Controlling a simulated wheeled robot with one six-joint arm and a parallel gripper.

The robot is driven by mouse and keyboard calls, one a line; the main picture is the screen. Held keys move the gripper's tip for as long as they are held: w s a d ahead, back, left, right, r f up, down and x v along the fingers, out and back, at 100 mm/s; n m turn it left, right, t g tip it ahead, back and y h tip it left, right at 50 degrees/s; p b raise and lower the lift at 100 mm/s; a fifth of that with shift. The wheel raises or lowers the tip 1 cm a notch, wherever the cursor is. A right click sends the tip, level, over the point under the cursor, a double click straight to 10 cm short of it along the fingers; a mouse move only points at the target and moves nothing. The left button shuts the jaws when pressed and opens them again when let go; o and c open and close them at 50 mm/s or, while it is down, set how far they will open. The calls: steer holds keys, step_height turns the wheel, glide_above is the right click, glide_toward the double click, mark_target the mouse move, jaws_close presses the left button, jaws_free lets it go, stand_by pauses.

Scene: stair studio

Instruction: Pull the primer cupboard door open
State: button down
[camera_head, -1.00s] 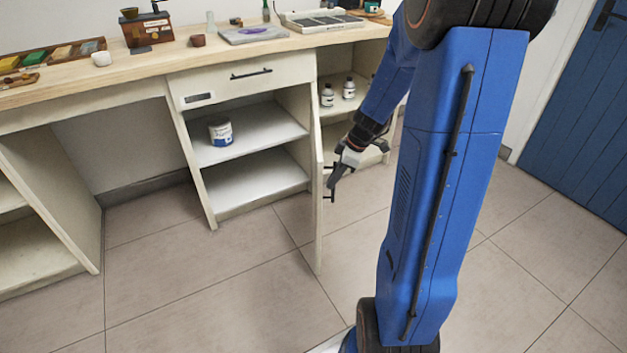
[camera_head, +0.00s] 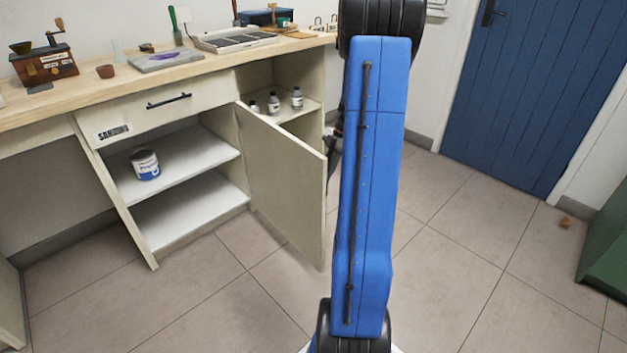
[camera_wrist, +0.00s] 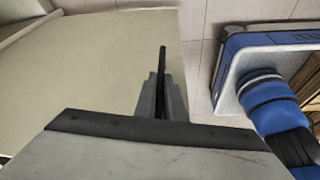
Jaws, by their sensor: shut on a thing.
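The primer cupboard door (camera_head: 285,180) stands wide open in the head view, swung out to the right from its hinge side beside the shelves. Its pale inner face is toward the head camera. A white primer tin (camera_head: 145,164) with a blue lower band stands on the cupboard's upper shelf. In the wrist view, my gripper (camera_wrist: 162,88) is shut on the dark bar handle (camera_wrist: 162,57), close to the pale outer face of the door (camera_wrist: 90,75). In the head view the door and my blue arm hide the handle and most of my gripper.
The worktop (camera_head: 125,93) above holds a grinder box (camera_head: 45,65) and trays. Small bottles (camera_head: 273,103) stand on a shelf right of the cupboard, partly behind the door. A blue door (camera_head: 530,90) and green box (camera_head: 605,245) are at right.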

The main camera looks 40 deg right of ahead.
steer(key=shift+d+n, duration=0.3)
steer(key=shift+d, duration=1.1)
steer(key=c, duration=1.8)
jaws_free()
steer(key=shift+c, duration=0.2)
steer(key=shift+d+r, duration=0.1)
steer(key=v, duration=1.7)
steer(key=shift+w, duration=0.1)
